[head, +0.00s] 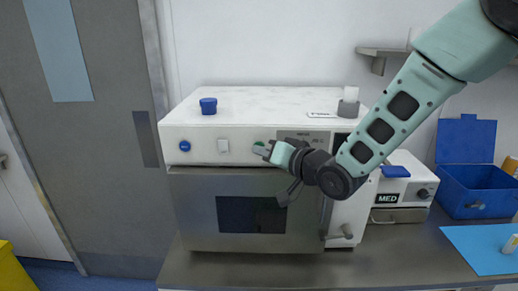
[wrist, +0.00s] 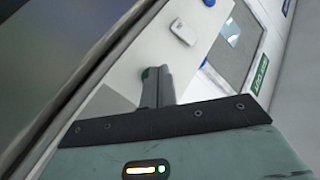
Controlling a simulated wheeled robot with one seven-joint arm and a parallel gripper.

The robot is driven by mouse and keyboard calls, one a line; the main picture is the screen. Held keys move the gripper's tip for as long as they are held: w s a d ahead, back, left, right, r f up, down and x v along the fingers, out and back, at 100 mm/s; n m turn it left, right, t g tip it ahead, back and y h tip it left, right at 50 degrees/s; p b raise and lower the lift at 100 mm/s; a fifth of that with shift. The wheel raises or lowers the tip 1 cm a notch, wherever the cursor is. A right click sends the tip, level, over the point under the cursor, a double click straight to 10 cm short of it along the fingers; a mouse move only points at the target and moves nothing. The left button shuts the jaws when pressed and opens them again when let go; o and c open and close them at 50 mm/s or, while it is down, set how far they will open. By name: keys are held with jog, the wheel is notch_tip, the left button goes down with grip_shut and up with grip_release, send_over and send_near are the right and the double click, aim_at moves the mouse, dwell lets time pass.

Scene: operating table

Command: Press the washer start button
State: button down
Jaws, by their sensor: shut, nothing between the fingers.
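The washer is a white box (head: 200,140) with a steel front door and a dark window, standing on a counter. Its upper front panel carries a blue round button (head: 185,146), a white switch (head: 223,146) and a green button (head: 258,145). My gripper (head: 263,150) is shut and empty, its tips at the green button. In the wrist view the shut fingers (wrist: 158,80) partly cover the green button (wrist: 147,73); I cannot tell whether they touch it. The white switch (wrist: 183,32) also shows there. No button label is readable.
A blue cup (head: 208,106) and a grey holder (head: 348,108) stand on the washer top. Right of it are a white MED box (head: 405,185) and an open blue case (head: 470,185). My arm crosses in front of the washer's right side.

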jog(key=shift+s, duration=0.55)
jog(key=s+b, duration=0.2)
jog(key=s, duration=0.3)
dwell(0.8)
jog(key=s+d+f+n+g+h+b, duration=0.2)
jog(key=s+f+g+h+b, duration=0.2)
jog(key=s+f, duration=0.35)
jog(key=s+d+f+n+g+h+b, duration=0.1)
jog(key=s+d+f+g+h, duration=0.1)
jog(key=s, duration=0.5)
jog(key=s+d+f+n+g+h+b, duration=0.2)
jog(key=s+d+f+g, duration=0.1)
jog(key=s, duration=0.4)
jog(key=s+d+f+n+g+h+b, duration=0.1)
jog(key=s+d+f+g+h+b, duration=0.1)
jog(key=s+d, duration=0.3)
jog(key=shift+s+d+f+n+g+h, duration=0.3)
jog(key=shift+s+f+g, duration=0.2)
jog(key=shift+s+f, duration=0.5)
